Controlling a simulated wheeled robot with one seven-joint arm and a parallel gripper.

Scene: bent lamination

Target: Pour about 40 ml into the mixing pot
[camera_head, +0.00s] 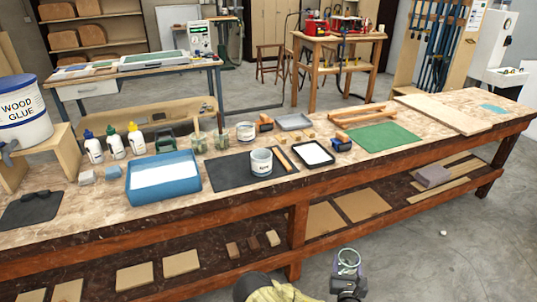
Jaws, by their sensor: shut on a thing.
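My gripper (348,278) is at the bottom of the view, in front of the bench and apart from it. It is shut on a small clear cup (349,260) with a pale rim, held roughly upright. How much liquid is in the cup cannot be told. A similar pale pot (246,132) stands farther back. The label writing is too small to read.
On the bench (100,217), a blue tray (163,178), several glue bottles (115,142), a wood glue bucket (22,112) and a white-filled black tray (313,154) surround the mat. A green mat (375,137) lies right. The floor right of my gripper is mostly clear.

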